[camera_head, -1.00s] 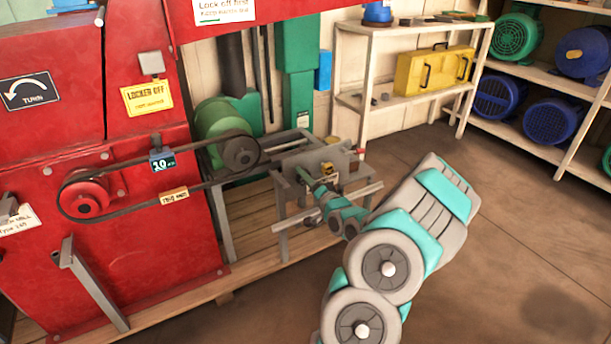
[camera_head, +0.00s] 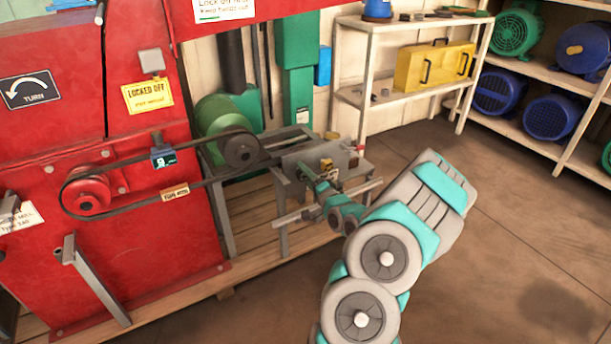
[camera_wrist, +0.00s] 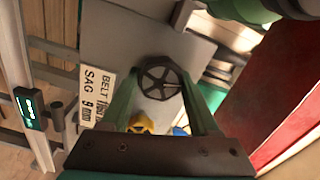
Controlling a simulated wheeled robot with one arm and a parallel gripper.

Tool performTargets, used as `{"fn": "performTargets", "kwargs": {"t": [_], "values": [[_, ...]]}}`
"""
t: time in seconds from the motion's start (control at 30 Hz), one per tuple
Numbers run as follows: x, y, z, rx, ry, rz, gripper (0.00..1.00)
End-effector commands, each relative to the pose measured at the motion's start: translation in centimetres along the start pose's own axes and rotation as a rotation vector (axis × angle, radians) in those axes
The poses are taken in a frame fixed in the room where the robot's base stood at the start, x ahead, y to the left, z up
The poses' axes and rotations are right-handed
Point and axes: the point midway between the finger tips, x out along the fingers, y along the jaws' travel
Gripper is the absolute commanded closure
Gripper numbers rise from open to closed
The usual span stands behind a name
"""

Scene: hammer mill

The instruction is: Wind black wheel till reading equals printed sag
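The black wheel (camera_wrist: 160,78), a small spoked handwheel, shows in the wrist view in front of a grey plate. The two green fingers of my gripper (camera_wrist: 160,84) lie on either side of its rim and appear closed on it. In the head view my gripper (camera_head: 308,176) reaches the motor base, and the wheel is hidden. A printed label (camera_wrist: 98,97) beside the wheel reads "BELT", a blurred word, and "SAG 9 mm". The small display (camera_head: 163,161) by the belt (camera_head: 140,152) seems to read 9.
The red mill (camera_head: 110,230) with a "LOCKED OFF" tag (camera_head: 148,95) stands at left. The green motor (camera_head: 215,117) sits behind the base. A shelf with a yellow case (camera_head: 435,66) and racks of motors stand behind. The floor at right is clear.

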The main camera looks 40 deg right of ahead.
Motion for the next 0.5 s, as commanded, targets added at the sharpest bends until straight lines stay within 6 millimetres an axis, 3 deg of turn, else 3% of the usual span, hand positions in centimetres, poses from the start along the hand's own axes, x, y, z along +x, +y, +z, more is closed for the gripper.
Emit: {"fn": "performTargets", "kwargs": {"t": [0.03, 0.27, 0.5], "values": [[-0.02, 0.05, -0.09, 0.000, 0.002, 0.001, 0.34], [-0.01, 0.02, -0.03, 0.000, 0.001, 0.000, 0.09], [-0.03, 0.01, -0.03, -0.001, 0.001, 0.000, 0.09]]}}
